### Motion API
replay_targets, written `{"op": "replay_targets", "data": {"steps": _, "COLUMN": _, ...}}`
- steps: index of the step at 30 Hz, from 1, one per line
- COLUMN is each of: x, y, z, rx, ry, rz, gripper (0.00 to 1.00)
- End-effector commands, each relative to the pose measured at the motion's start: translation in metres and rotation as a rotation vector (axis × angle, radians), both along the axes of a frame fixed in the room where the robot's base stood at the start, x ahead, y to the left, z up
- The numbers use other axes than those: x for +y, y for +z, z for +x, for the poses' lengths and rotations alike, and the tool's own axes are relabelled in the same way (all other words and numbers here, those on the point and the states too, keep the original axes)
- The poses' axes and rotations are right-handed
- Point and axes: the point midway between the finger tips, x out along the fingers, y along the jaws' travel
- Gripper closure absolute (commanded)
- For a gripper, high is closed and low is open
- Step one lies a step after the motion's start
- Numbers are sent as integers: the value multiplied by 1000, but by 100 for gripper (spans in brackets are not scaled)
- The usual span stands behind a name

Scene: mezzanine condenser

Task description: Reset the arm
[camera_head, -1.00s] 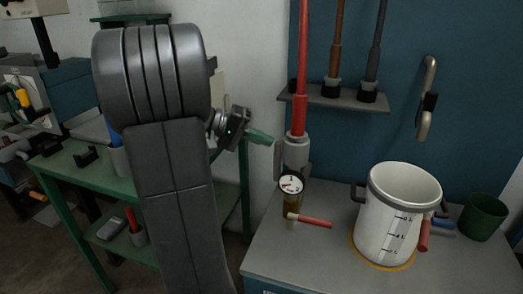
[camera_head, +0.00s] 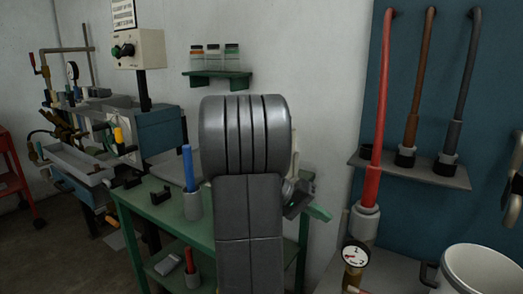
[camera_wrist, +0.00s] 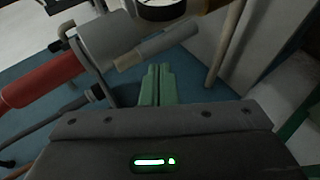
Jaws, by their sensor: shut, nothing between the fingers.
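My gripper (camera_wrist: 157,88) shows in the wrist view as two green fingers pressed side by side, with nothing between them. In the head view my gripper (camera_head: 318,213) points right, partly hidden behind my grey arm. It is left of the grey fitting at the lower end of the red hose (camera_head: 375,140). In the wrist view the red hose (camera_wrist: 40,82) and its grey fitting (camera_wrist: 108,40) are left of and beyond the fingers. The fingers look apart from them.
A pressure gauge (camera_head: 355,254) sits below the red hose. A white pot (camera_head: 485,272) is at the lower right. A green table (camera_head: 150,207) with a blue-handled tool (camera_head: 188,168) stands left of my arm. A small shelf (camera_head: 217,80) holds jars on the wall.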

Motion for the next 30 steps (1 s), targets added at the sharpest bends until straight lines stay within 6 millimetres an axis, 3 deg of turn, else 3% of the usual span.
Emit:
{"op": "replay_targets", "data": {"steps": 7, "x": 17, "y": -14, "z": 8, "rx": -58, "ry": -9, "rz": 93, "gripper": 100}}
{"op": "replay_targets", "data": {"steps": 21, "x": 24, "y": 20, "z": 13, "rx": -273, "ry": -10, "rz": 406, "gripper": 100}}
{"op": "replay_targets", "data": {"steps": 30, "x": 25, "y": 28, "z": 13, "rx": -352, "ry": -10, "rz": 530, "gripper": 100}}
